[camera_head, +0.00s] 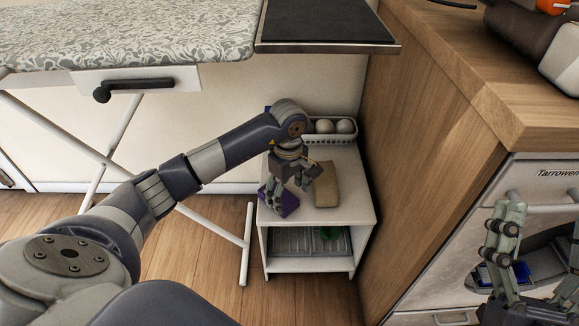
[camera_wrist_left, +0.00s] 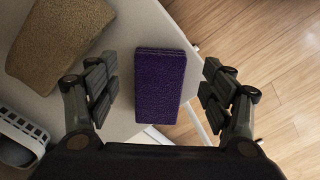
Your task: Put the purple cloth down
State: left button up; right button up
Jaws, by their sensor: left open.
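The purple cloth (camera_wrist_left: 160,85) is a folded rectangular block. It lies at the left edge of the small white shelf unit's top (camera_head: 345,185) and covers part of that edge in the left wrist view. In the head view the cloth (camera_head: 290,203) is partly hidden by my left gripper. My left gripper (camera_head: 290,186) is over the cloth. In the left wrist view its fingers (camera_wrist_left: 158,88) are spread, one on each side of the cloth, with gaps on both sides. My right gripper (camera_head: 540,255) is at the lower right, with its fingers apart and partly cut off by the picture edge.
A tan folded cloth (camera_head: 326,185) lies to the right of the purple one. A white basket (camera_head: 331,139) with pale round items stands behind. A wooden cabinet (camera_head: 415,120) rises close on the right. An ironing board (camera_head: 130,32) is above left, its white legs (camera_head: 210,226) beside the unit.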

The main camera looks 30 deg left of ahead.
pick_arm(q)
notch_tip(320, 180, up, 3)
jog(key=shift+f+p, duration=0.2)
jog(key=shift+p, duration=0.65)
jog(key=shift+r+p, duration=0.7)
jog(key=shift+r, duration=0.25)
pick_arm(e)
jog(key=w+d+f+g+h, duration=0.1)
jog(key=w+f+g+h, duration=0.25)
jog(key=f+g, duration=0.7)
pick_arm(q)
jog(key=shift+r+p, duration=1.35)
jog(key=shift+r, duration=0.55)
pick_arm(e)
jog(key=s+d+f+g+h, duration=0.1)
jog(key=s+d+f+g, duration=0.1)
jog(key=f, duration=0.5)
jog(key=s+d+f+m+g, duration=0.1)
jog(key=s+d+f+g, duration=0.1)
jog(key=f, duration=0.6)
jog(key=shift+s+g+h, duration=0.35)
jog(key=shift+s+g, duration=0.4)
jog(key=shift+s, duration=0.4)
